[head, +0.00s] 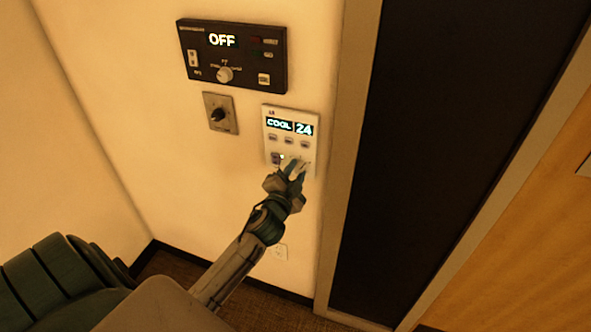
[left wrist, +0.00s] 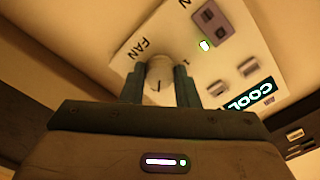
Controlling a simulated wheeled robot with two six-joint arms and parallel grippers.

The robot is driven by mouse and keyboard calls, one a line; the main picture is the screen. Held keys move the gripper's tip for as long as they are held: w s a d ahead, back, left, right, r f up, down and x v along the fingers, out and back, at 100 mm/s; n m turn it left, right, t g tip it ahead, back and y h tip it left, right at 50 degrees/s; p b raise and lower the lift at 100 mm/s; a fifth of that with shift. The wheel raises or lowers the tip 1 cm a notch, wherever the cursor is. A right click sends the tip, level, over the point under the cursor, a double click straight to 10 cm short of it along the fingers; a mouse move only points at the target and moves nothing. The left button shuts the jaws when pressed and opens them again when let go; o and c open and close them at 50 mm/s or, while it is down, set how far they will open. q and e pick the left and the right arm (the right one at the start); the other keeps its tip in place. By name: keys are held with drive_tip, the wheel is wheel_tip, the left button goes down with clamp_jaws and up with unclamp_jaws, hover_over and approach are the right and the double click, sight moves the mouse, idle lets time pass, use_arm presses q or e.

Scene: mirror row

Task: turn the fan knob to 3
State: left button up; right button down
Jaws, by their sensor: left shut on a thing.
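The white control panel (head: 308,142) is on the wall and its display reads COOL and 24. Its round white fan knob (left wrist: 159,73) sits beside the word FAN in the left wrist view, with a dark pointer line on its face. My left gripper (head: 296,166) is at the lower part of this panel. In the left wrist view its two fingers (left wrist: 159,86) are on either side of the knob, shut on it. The gripper hides most of the knob in the head view. Most of the scale numbers around the knob are hidden or unreadable. My right gripper is not in view.
A black panel (head: 264,55) showing OFF, with its own knob (head: 225,74), is above left. A small grey plate with a black knob (head: 217,115) is left of the white panel. A door frame (head: 341,160) stands close on the right.

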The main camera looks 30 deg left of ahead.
use_arm(q)
drive_tip(key=shift+m+p, duration=0.35)
drive_tip(key=shift+m, duration=0.65)
drive_tip(key=o, duration=1)
drive_tip(key=shift+c, duration=0.2)
drive_tip(key=shift+s+f, duration=0.1)
drive_tip(key=shift+s, duration=0.2)
drive_tip(key=b+v, duration=0.3)
drive_tip(key=v, duration=0.7)
drive_tip(key=shift+s+b, duration=0.15)
drive_tip(key=shift+b, duration=0.15)
